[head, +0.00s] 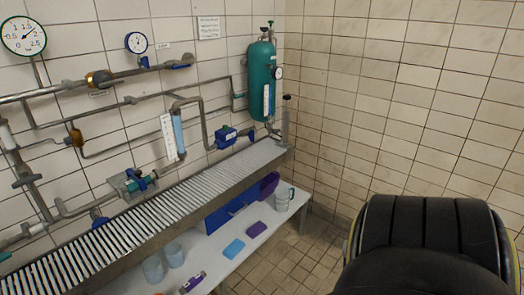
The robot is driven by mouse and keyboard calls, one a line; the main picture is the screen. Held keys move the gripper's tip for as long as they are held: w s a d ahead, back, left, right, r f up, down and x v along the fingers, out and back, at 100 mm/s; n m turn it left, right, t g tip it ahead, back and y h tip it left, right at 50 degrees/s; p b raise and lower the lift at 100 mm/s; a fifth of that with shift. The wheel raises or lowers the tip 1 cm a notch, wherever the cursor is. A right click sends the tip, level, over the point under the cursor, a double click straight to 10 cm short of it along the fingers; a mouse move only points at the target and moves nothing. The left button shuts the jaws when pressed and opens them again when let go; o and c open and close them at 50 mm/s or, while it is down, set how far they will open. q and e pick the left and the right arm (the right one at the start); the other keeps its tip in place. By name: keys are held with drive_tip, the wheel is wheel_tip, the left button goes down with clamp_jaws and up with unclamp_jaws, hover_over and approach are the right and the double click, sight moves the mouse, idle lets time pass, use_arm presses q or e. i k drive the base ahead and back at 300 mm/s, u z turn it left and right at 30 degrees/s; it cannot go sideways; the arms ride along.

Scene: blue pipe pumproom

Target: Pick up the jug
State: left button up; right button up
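The jug (284,198) is a pale, clear vessel with a green handle on its right side. It stands upright at the far right end of a low white bench (218,240), beneath the grated ledge. A purple container (268,185) is just behind it to the left. Neither of my grippers shows in the head view, and nothing is seen touching the jug.
A blue card (233,249) and a purple card (257,229) lie on the bench. Two clear cups (153,268) stand nearer me. The grated ledge (150,222) overhangs the bench's back. Pipes and a green tank (262,80) line the wall. Tiled floor lies right of the bench.

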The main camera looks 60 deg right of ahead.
sight(285, 198)
drive_tip(key=u, duration=0.35)
drive_tip(key=i, duration=0.4)
drive_tip(key=z, duration=2.65)
